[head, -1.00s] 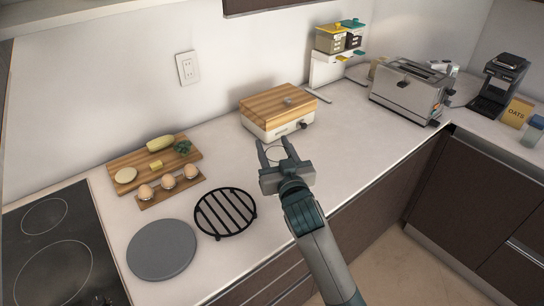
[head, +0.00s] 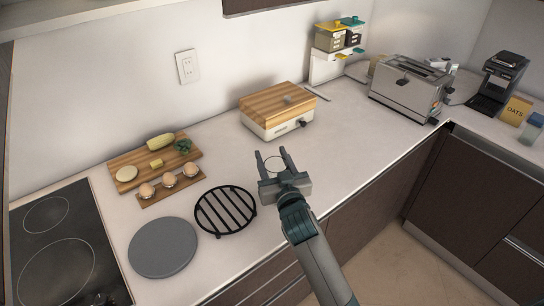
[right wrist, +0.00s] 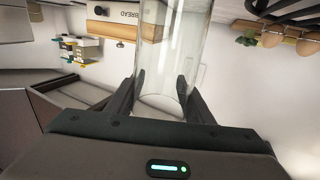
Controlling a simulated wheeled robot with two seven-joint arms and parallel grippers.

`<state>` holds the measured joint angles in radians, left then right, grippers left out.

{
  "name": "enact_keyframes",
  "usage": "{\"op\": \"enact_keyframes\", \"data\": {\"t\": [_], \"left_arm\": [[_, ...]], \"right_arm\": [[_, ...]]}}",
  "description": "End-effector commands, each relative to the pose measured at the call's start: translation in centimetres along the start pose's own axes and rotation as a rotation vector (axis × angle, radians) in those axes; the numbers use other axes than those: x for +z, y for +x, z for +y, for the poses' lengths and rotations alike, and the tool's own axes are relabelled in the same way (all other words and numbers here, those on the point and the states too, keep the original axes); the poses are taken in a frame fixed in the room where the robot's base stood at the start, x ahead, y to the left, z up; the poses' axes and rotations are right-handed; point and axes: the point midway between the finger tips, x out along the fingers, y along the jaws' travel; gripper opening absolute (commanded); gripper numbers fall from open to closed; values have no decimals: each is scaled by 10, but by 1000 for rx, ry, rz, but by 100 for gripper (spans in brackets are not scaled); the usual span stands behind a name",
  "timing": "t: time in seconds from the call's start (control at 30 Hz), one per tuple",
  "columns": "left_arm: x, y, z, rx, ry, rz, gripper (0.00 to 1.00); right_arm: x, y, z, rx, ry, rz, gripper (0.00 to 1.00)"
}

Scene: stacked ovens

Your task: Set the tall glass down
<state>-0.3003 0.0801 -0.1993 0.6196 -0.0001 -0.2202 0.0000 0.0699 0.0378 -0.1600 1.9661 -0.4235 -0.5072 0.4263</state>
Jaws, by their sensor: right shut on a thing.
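The tall glass (right wrist: 170,48) is clear and see-through, and shows large between the fingers in the right wrist view. In the head view only a faint round outline of the glass (head: 281,163) shows between the fingertips. My right gripper (head: 273,156) is shut on the glass, one finger on each side; it also shows in the right wrist view (right wrist: 162,84). It is over the pale counter (head: 335,150), in front of the wood-topped bread box (head: 278,125). I cannot tell whether the glass touches the counter. My left gripper is not in view.
A black trivet (head: 226,210) lies left of my gripper, with a grey round plate (head: 163,247) beyond it. An egg holder (head: 172,188) and cutting board (head: 125,187) lie farther left. A toaster (head: 408,92) stands at back right. Counter between gripper and toaster is clear.

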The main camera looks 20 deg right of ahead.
Motion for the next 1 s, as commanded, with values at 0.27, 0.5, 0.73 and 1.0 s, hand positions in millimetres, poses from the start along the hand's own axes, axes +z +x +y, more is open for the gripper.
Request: {"op": "enact_keyframes", "data": {"t": [0.27,0.5,0.73,1.0], "left_arm": [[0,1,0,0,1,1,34],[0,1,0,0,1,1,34],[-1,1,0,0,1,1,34],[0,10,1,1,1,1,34]], "right_arm": [[2,0,0,0,0,0,57],[2,0,0,0,0,0,66],[0,-1,0,0,0,0,66],[3,-30,0,0,0,-1,66]]}}
